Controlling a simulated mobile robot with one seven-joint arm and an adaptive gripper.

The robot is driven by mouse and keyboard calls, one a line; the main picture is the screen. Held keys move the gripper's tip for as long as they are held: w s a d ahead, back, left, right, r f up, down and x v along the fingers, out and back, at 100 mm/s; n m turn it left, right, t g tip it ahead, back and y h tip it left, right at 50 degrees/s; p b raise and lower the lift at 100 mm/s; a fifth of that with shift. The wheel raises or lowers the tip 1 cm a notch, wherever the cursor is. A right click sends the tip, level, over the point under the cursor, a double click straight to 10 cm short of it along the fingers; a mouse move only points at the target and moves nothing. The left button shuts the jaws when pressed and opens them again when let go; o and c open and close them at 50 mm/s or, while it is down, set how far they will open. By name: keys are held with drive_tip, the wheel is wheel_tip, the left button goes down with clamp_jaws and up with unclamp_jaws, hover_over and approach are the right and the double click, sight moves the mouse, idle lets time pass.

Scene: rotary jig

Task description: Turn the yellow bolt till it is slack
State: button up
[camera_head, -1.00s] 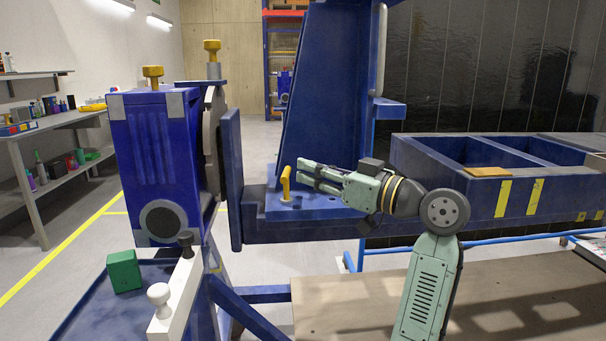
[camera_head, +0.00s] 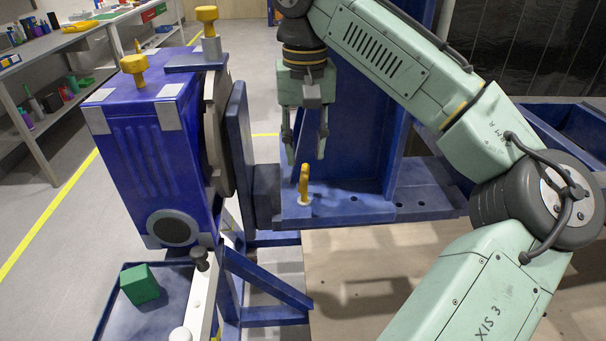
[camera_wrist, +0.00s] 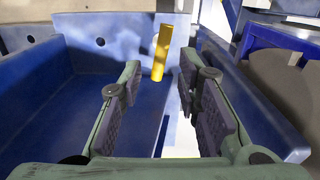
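A yellow bolt (camera_head: 304,183) with a bent, handle-like top stands upright on the blue base of the jig. It also shows in the wrist view as a yellow bar (camera_wrist: 161,52). My gripper (camera_head: 306,156) points down just above this bolt in the head view. Its two padded fingers stand apart with nothing between them. In the wrist view the bolt appears between and beyond the open fingertips (camera_wrist: 159,82), with no contact visible. Two other yellow knobs show: one on the blue box (camera_head: 134,66) and one on a grey post (camera_head: 207,18).
A tall blue upright (camera_head: 365,130) rises close behind my gripper. A round grey plate (camera_head: 218,130) and a blue plate stand left of the bolt. A green block (camera_head: 140,285) lies on a blue tray at lower left, beside a white bar (camera_head: 201,300) with a dark knob.

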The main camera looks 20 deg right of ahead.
sight(304, 174)
wheel_tip(304, 174, down, 9)
drive_tip(key=shift+f+p, duration=0.2)
drive_tip(key=shift+p, duration=0.25)
drive_tip(key=shift+a, duration=0.1)
clamp_jaws()
idle(0.3)
